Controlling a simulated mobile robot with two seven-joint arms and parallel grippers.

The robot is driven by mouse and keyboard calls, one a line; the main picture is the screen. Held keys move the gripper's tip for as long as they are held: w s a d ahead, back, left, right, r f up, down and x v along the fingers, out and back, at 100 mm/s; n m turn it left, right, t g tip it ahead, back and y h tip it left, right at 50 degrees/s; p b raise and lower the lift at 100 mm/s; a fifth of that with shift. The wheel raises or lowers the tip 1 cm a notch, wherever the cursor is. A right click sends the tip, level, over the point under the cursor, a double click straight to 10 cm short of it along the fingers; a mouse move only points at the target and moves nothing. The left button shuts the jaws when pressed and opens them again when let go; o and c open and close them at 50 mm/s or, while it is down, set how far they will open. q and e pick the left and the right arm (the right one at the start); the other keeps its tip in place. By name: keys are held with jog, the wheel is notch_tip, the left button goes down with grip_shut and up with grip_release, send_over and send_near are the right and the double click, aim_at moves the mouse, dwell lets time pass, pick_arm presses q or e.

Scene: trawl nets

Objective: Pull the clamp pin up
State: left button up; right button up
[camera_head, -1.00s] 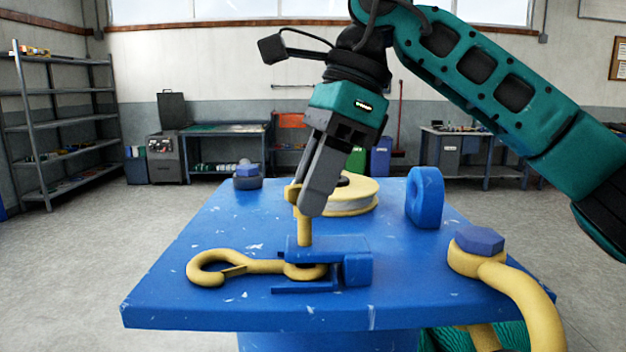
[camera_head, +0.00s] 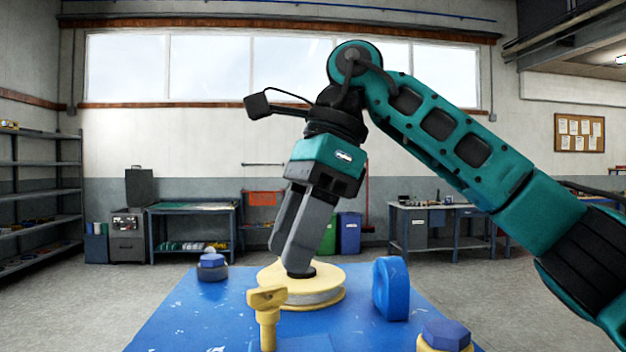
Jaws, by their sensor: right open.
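The yellow clamp pin (camera_head: 267,323) stands upright with its T-shaped head on top, low in the head view. Its lower end is cut off by the picture's bottom edge. Part of the blue clamp block (camera_head: 305,344) shows beside it at the bottom edge. My right gripper (camera_head: 287,262) is open and empty. My left gripper is not in view.
The pale yellow spool (camera_head: 318,298) sits on the blue table (camera_head: 190,325) behind the pin. Another blue-headed bolt (camera_head: 446,335) is at the front right.

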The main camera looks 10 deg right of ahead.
jog(key=v, duration=0.7)
jog(key=shift+r+p, duration=0.3)
jog(key=shift+p, duration=0.15)
jog(key=shift+d, duration=0.15)
